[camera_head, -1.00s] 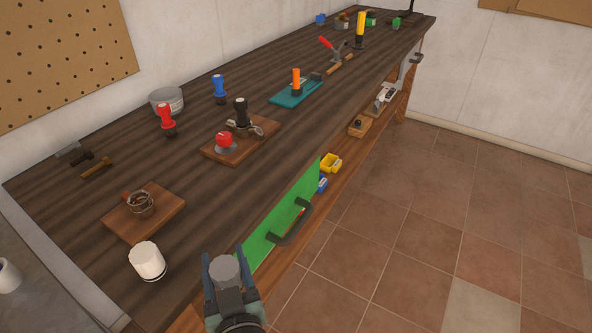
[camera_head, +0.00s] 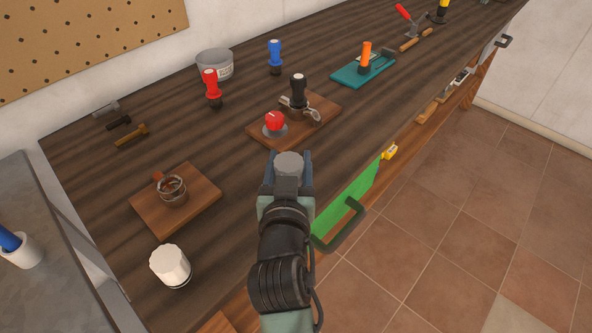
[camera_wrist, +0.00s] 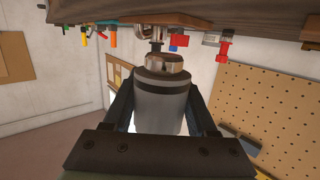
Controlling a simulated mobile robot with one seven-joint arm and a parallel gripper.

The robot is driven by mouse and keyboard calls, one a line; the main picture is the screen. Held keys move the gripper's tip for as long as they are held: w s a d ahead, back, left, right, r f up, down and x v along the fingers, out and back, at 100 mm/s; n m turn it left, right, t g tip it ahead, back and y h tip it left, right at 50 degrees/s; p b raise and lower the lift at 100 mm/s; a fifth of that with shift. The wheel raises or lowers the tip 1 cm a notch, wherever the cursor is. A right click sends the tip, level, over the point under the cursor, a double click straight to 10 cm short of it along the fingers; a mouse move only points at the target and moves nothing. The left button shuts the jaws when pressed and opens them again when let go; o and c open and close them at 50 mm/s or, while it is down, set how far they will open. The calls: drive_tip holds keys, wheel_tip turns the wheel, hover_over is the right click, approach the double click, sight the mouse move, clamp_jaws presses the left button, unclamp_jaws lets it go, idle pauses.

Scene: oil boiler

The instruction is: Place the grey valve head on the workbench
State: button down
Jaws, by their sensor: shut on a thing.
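My gripper (camera_head: 288,172) is shut on the grey valve head (camera_head: 289,164), a short grey cylinder gripped between the two fingers. In the wrist view the grey valve head (camera_wrist: 160,105) fills the space between the fingers, with a shiny metal end. The dark wooden workbench (camera_head: 225,140) runs from lower left to upper right. In the head view my gripper overlaps the bench's front edge; the height of the valve head over the bench is hard to tell.
A white ribbed knob (camera_head: 171,265) stands on the bench front left. A wooden board (camera_head: 200,199) holds a metal ring piece. Another board (camera_head: 325,119) carries a red knob (camera_head: 274,121) and a black-handled part (camera_head: 298,88). A green drawer front (camera_head: 345,200) with a handle lies below the edge.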

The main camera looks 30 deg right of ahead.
drive_tip(key=shift+f+b, duration=0.4)
drive_tip(key=shift+f, duration=2)
drive_tip(key=shift+f, duration=0.15)
drive_tip(key=shift+c, duration=1)
unclamp_jaws()
